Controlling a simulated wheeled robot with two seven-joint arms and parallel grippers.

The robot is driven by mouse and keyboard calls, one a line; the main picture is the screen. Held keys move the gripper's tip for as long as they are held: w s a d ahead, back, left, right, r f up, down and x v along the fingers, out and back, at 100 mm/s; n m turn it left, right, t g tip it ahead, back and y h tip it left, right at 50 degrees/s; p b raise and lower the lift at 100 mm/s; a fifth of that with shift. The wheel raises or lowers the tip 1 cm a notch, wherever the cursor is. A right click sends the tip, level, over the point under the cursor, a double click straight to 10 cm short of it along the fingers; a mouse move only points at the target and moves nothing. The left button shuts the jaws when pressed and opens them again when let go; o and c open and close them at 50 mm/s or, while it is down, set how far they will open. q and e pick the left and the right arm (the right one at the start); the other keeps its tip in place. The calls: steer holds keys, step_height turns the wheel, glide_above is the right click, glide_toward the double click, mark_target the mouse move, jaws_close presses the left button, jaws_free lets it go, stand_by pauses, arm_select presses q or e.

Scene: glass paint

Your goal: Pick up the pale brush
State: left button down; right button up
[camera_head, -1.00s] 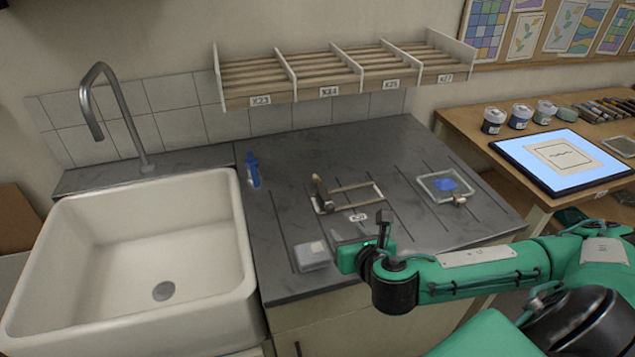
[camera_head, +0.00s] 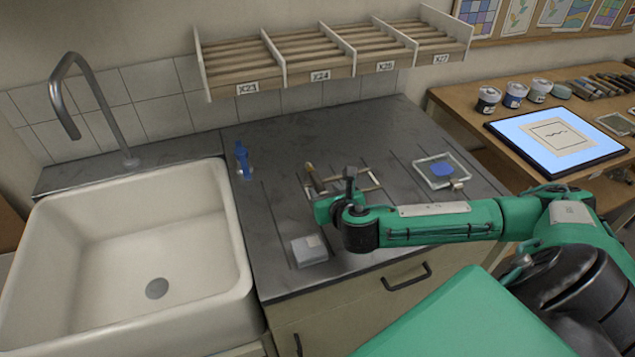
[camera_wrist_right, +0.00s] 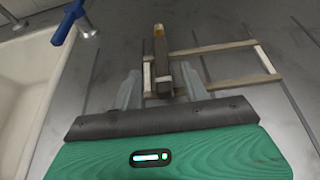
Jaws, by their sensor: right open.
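A brush (camera_head: 313,177) with a brownish body and a golden tip rests at the left end of a pale wooden frame (camera_head: 372,178) on the grey counter. I take it for the pale brush. In the right wrist view the brush (camera_wrist_right: 161,58) points away from me, with the frame (camera_wrist_right: 225,79) reaching to its right. My right gripper (camera_wrist_right: 162,86) is open, with a finger on either side of the brush's near end; I cannot tell whether they touch it. In the head view my right gripper (camera_head: 325,205) partly hides the frame. My left gripper is out of view.
A white sink (camera_head: 150,250) is on the left, with a blue item (camera_head: 243,160) by its right edge. A small grey box (camera_head: 309,250) lies near the counter's front. A glass tray (camera_head: 432,182) with blue paint is at right. A slatted rack (camera_head: 330,62) hangs above.

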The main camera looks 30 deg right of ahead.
mark_target(319, 184)
steer(key=p+x, duration=0.1)
steer(key=x, duration=0.3)
steer(key=shift+w+d, duration=0.1)
steer(key=shift+w+d+f, duration=0.15)
steer(key=shift+w, duration=0.2)
jaws_close()
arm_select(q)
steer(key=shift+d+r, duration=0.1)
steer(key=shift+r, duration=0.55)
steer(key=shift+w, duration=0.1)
